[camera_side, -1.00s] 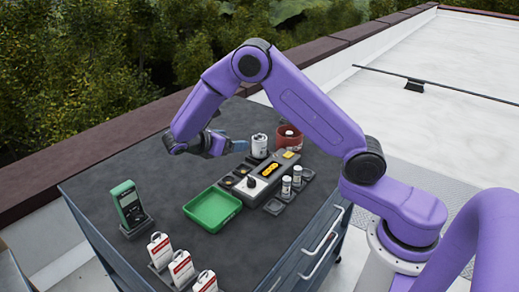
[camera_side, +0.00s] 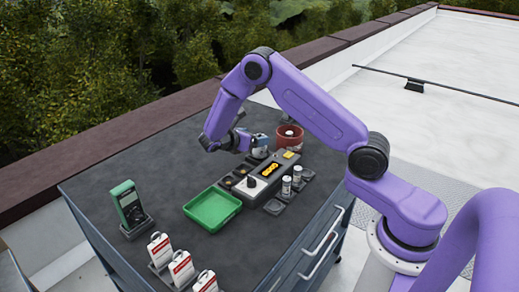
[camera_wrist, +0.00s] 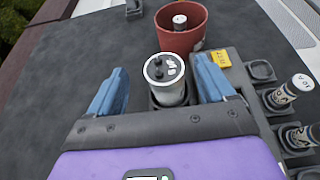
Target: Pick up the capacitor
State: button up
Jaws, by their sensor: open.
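The capacitor (camera_wrist: 168,88) is a silvery-white can with dark terminals on its top. It stands upright in a dark holder, its lower part partly hidden in the wrist view. My gripper (camera_wrist: 158,66) is open, with one blue finger to the left of the can and one to the right; I see a gap on the left, and cannot tell whether either finger touches. In the side view my gripper (camera_side: 256,142) is at the can's place beside the grey block and hides most of it.
A red bin (camera_side: 289,138) with a small can inside stands behind. A grey block (camera_side: 266,174) with a knob, small white cans (camera_side: 286,185) in sockets, a green tray (camera_side: 212,209), a green meter (camera_side: 127,205) and several red-white tags (camera_side: 181,266) share the cart top.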

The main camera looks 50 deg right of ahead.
jog(key=shift+s+x, duration=0.2)
jog(key=shift+x, duration=2.5)
jog(key=c, duration=1.2)
